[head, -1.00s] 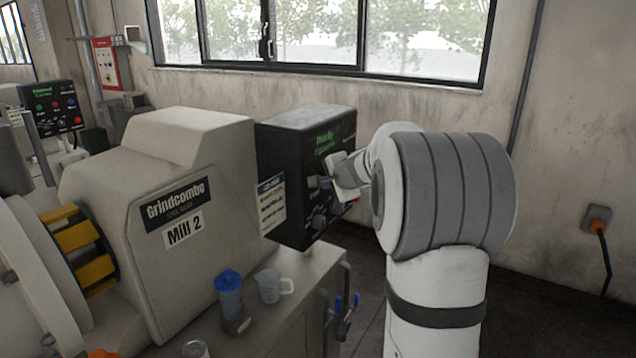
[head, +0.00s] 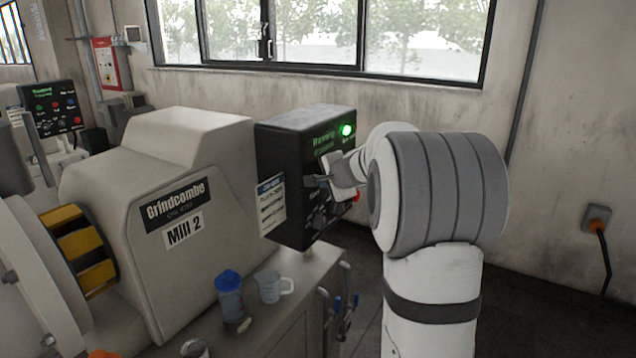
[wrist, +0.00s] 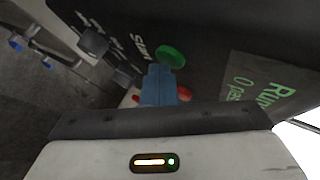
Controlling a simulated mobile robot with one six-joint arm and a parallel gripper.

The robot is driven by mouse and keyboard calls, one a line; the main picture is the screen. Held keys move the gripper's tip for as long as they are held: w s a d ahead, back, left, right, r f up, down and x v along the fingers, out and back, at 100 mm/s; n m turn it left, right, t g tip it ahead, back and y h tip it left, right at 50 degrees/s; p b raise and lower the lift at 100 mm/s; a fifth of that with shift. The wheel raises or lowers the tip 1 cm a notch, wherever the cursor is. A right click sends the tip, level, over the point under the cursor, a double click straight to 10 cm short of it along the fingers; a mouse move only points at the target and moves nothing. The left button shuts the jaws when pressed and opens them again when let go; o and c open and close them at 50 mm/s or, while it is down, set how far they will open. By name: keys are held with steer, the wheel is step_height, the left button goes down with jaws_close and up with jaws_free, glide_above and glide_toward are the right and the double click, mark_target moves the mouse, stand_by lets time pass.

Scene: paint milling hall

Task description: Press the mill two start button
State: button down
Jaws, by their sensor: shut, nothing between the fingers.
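The black control box (head: 280,170) stands at the right end of the machine marked Mill 2 (head: 190,205). Its green display text (head: 324,142) appears to read "Running", and a round green lamp (head: 347,130) glows beside it. In the wrist view my shut, empty blue fingers (wrist: 158,86) end close to a round green button (wrist: 170,57). I cannot tell whether they touch it. A red button (wrist: 184,93) shows beside the fingers.
A black knob (wrist: 93,42) is also on the panel. A blue-lidded bottle (head: 229,290) and a clear jug (head: 270,287) stand on the bench below. Another control panel (head: 55,108) is at the far left. A window (head: 420,35) is behind.

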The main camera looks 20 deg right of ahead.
steer(key=shift+s, duration=0.1)
steer(key=shift+s+d+b, duration=0.5)
steer(key=shift+s+b, duration=0.05)
steer(key=shift+s, duration=0.05)
steer(key=s+d+b, duration=0.1)
steer(key=s, duration=0.1)
steer(key=s+d+b, duration=0.1)
steer(key=s+d, duration=0.1)
stand_by(0.6)
stand_by(0.6)
